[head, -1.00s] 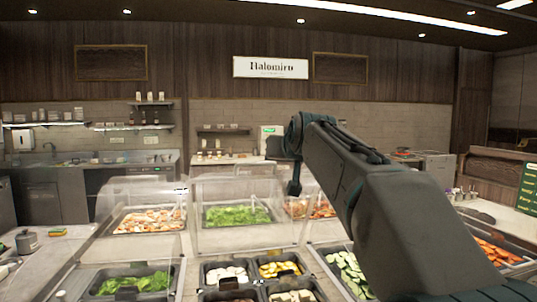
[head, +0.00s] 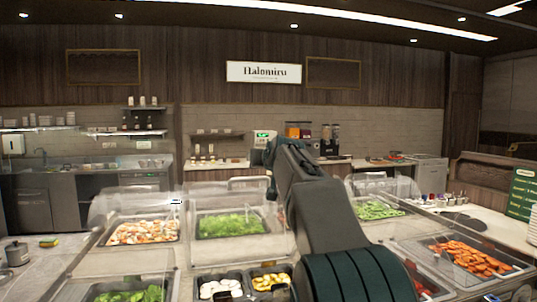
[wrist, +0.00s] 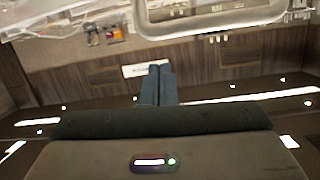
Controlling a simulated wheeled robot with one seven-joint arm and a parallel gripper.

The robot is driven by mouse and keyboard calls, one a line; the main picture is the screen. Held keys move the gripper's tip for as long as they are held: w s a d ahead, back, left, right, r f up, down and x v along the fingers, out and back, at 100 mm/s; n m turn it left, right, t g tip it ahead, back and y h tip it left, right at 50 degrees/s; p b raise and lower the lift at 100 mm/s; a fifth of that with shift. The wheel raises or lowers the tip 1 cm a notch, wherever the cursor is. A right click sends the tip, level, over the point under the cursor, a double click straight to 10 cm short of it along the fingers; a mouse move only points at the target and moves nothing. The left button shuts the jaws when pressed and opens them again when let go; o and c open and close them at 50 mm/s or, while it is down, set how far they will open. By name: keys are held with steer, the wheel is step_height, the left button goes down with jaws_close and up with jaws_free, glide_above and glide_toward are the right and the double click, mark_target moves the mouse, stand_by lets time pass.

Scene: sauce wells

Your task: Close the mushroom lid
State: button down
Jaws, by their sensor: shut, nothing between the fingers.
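A pan of pale white slices (head: 220,287), which look like mushrooms, sits at the front centre of the counter in the head view. Clear covers stand over and behind the front pans; I cannot tell which one is the mushroom lid, or its exact angle. My gripper (head: 271,189) hangs at the far end of my arm, above the counter behind the front pans. In the wrist view my gripper (wrist: 157,72) shows two dark fingers pressed together with nothing between them. My arm hides part of the counter to the right of the mushrooms.
Green leaves (head: 232,225), carrots (head: 472,257) and pinkish pieces (head: 143,232) fill other pans. Yellow slices (head: 269,282) lie beside the mushrooms. Clear covers crowd the counter. A metal pot (head: 17,253) stands at far left.

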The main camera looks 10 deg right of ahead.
steer(key=shift+s+a+f, duration=0.2)
steer(key=shift+s+f, duration=0.9)
steer(key=shift+f, duration=0.1)
